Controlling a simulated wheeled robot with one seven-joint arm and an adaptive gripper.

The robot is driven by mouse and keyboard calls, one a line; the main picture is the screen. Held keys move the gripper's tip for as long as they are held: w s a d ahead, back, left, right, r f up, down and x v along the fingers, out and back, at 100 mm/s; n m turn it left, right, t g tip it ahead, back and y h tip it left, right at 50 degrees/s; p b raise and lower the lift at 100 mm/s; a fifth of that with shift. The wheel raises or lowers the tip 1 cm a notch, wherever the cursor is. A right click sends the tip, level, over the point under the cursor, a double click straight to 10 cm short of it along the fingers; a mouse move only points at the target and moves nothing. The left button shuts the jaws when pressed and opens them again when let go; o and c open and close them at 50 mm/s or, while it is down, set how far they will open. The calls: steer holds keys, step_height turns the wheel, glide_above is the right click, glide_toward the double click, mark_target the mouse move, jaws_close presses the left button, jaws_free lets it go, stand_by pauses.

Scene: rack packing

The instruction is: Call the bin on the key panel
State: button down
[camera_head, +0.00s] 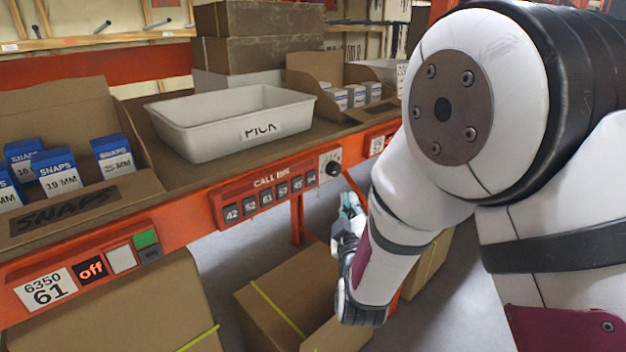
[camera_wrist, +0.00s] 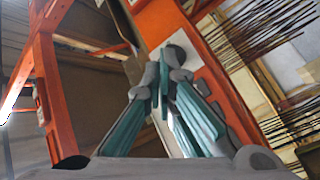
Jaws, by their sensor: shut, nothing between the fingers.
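The key panel (camera_head: 268,188) is a red strip marked "CALL BIN" on the orange shelf beam, with a row of dark numbered keys; 42, 52 and 61 are the leftmost. A round dark knob on a white plate (camera_head: 330,166) sits at its right end. My gripper (camera_head: 350,207), with teal fingers, is just right of and below the panel, apart from it in the picture.
A white bin (camera_head: 230,125) marked "PICK" stands on the shelf above the panel. A "SNAPS" carton (camera_head: 70,210) with small blue-white boxes is at left. A label (camera_head: 45,289) reads "6350 61", beside a small display (camera_head: 91,269) reading "off". Cardboard boxes (camera_head: 295,290) stand below.

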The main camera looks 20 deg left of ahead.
mark_target(311, 178)
steer(key=w+a+b, duration=0.2)
steer(key=w+a, duration=0.1)
steer(key=a, duration=0.4)
steer(key=shift+a, duration=0.25)
steer(key=shift+w+a, duration=0.1)
steer(key=shift+a, duration=0.05)
stand_by(1.2)
steer(key=shift+w+a, duration=0.15)
steer(key=shift+a, duration=0.1)
steer(key=shift+w+a, duration=0.15)
steer(key=shift+a, duration=0.25)
stand_by(0.8)
steer(key=shift+d, duration=0.1)
steer(key=shift+s+d+p, duration=0.35)
steer(key=shift+d+p, duration=0.2)
steer(key=shift+d, duration=0.15)
steer(key=shift+d, duration=0.1)
